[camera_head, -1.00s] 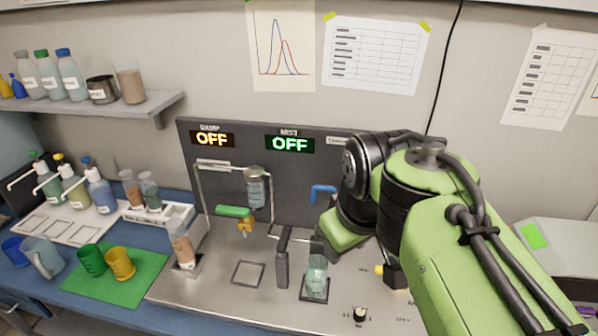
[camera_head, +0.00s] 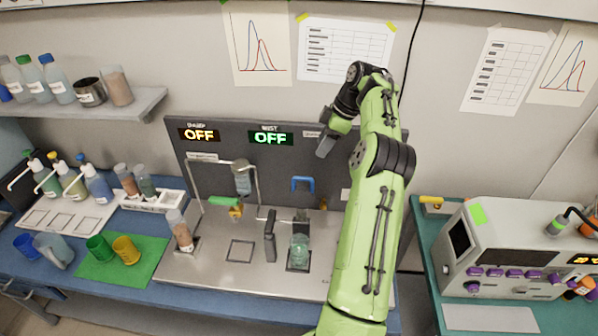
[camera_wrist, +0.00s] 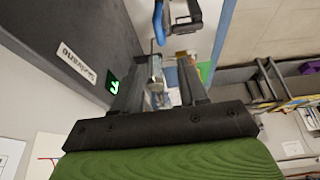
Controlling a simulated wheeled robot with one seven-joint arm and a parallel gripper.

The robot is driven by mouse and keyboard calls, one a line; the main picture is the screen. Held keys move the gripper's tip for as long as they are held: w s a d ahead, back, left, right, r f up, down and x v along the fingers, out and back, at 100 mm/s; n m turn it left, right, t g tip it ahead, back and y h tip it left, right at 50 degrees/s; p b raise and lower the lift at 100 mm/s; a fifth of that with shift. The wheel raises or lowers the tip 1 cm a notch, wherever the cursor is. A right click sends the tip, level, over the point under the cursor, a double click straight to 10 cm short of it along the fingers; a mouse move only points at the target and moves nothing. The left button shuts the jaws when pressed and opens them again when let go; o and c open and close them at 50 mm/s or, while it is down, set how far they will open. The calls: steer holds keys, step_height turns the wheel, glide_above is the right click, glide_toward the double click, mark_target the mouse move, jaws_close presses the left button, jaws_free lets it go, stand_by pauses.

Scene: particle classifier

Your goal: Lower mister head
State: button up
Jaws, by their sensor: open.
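The mister has a blue handle (camera_head: 302,184) on the dark panel, under the green MIST display (camera_head: 271,138), which reads OFF. A clear glass jar (camera_head: 299,251) stands on the pad below it. My gripper (camera_head: 325,146) is up in front of the panel, above and slightly right of the blue handle, apart from it. In the wrist view my gripper (camera_wrist: 161,78) is open, with its two dark fingers apart and nothing clearly held. The blue handle (camera_wrist: 158,22) shows beyond the fingertips there. The mister head itself is too small to make out surely.
A dark upright lever (camera_head: 270,236) is left of the jar. A beaker with brown contents (camera_head: 180,230) stands farther left. A boxy instrument (camera_head: 510,250) fills the right.

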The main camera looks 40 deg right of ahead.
steer(key=b+x, duration=0.1)
steer(key=x, duration=1.2)
steer(key=shift+d, duration=0.2)
steer(key=shift+s, duration=0.1)
jaws_close()
